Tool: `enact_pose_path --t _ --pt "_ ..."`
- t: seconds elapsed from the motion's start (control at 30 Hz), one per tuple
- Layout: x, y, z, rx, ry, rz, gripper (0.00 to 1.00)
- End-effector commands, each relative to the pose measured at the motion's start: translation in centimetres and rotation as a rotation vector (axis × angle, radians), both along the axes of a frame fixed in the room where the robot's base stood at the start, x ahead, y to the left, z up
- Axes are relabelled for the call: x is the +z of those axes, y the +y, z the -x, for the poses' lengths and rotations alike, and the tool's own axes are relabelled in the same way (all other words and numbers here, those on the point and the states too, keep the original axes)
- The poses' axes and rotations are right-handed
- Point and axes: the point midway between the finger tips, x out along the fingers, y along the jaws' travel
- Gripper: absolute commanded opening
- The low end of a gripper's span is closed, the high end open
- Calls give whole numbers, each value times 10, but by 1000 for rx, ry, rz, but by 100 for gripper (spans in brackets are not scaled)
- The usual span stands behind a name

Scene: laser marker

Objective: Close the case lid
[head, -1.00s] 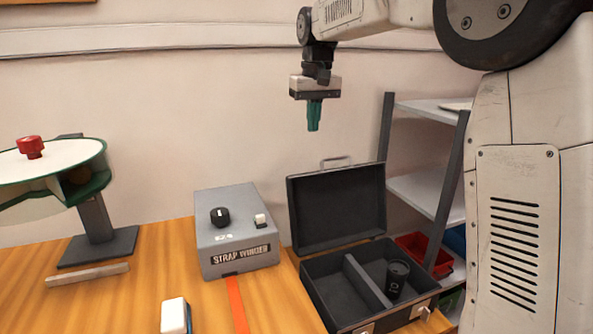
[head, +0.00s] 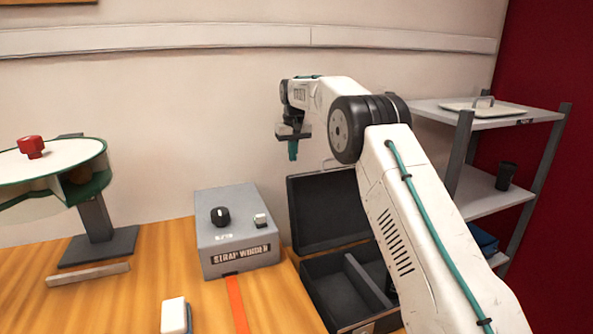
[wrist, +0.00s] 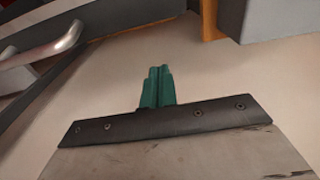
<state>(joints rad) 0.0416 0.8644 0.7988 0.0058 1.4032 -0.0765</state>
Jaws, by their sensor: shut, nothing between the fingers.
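The dark case (head: 338,292) sits on the right end of the wooden table with its lid (head: 325,211) standing open, upright at the back. The case has a divider inside; its right part is mostly hidden by my arm. A thin metal handle shows at the lid's top edge, and a metal handle (wrist: 58,42) also shows at the upper left in the wrist view. My gripper (head: 293,152) is above and behind the lid's upper left, apart from it. Its green fingers (wrist: 158,80) are together and empty.
A grey strap winder box (head: 236,232) stands left of the case. A green-rimmed reel (head: 52,165) with a red knob stands at far left. A shelf (head: 500,200) with a tray and a dark cup is at right.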

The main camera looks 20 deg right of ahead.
Motion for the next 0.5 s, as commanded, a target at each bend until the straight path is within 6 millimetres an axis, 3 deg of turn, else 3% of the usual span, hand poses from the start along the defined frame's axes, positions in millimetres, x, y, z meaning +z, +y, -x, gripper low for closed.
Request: enact_pose_path --t 0.23,0.5 --pt "-56 0 -3 0 4 0 0" --pt "-47 -1 26 0 1 0 0"
